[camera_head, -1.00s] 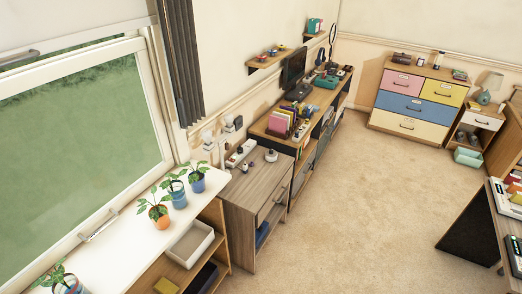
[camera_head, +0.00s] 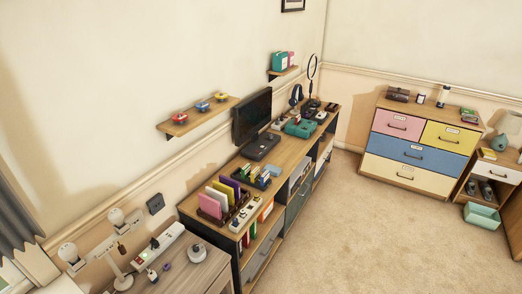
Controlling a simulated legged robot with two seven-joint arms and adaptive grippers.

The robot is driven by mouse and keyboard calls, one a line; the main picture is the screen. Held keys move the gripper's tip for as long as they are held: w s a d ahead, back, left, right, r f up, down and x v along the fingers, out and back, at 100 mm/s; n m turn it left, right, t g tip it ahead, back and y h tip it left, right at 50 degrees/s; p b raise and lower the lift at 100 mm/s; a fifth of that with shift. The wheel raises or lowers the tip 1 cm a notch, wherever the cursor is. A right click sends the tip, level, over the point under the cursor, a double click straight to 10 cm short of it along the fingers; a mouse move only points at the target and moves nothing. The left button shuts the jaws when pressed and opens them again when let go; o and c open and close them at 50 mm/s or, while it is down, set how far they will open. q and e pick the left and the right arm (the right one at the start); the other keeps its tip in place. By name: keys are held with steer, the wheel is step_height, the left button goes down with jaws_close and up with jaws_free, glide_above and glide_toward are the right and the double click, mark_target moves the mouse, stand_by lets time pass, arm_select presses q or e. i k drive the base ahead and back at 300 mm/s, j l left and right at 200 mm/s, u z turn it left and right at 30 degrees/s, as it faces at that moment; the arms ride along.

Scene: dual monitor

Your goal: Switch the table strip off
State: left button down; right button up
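A white power strip (camera_head: 158,246) lies on the low wooden cabinet at the lower left. It shows small red and green spots near its front end and a dark plug or socket farther up. A second pale strip (camera_head: 246,213) lies on the long wooden desk (camera_head: 283,160), beside an upright row of coloured folders. I cannot tell from the picture which one is the table strip, nor clearly read a switch position. Neither of my grippers shows in this view.
A dark monitor (camera_head: 252,116) stands on the desk with a black device before it. A wall shelf (camera_head: 197,117) holds small coloured items. White lamps (camera_head: 120,272) stand by the lower-left strip. A coloured drawer chest (camera_head: 418,150) is at the back. Carpet (camera_head: 385,240) is clear.

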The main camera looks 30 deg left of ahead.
mark_target(138, 259)
steer(key=i+u, duration=0.3)
steer(key=i, duration=0.3)
steer(key=i+l+u, duration=0.25)
steer(key=i, duration=0.3)
steer(key=i+u, duration=0.25)
steer(key=u, duration=0.2)
steer(key=i+u, duration=0.25)
steer(key=u, duration=0.25)
steer(key=i+u, duration=0.25)
steer(key=u, duration=0.2)
steer(key=i+l+u, duration=0.2)
steer(key=u, duration=0.25)
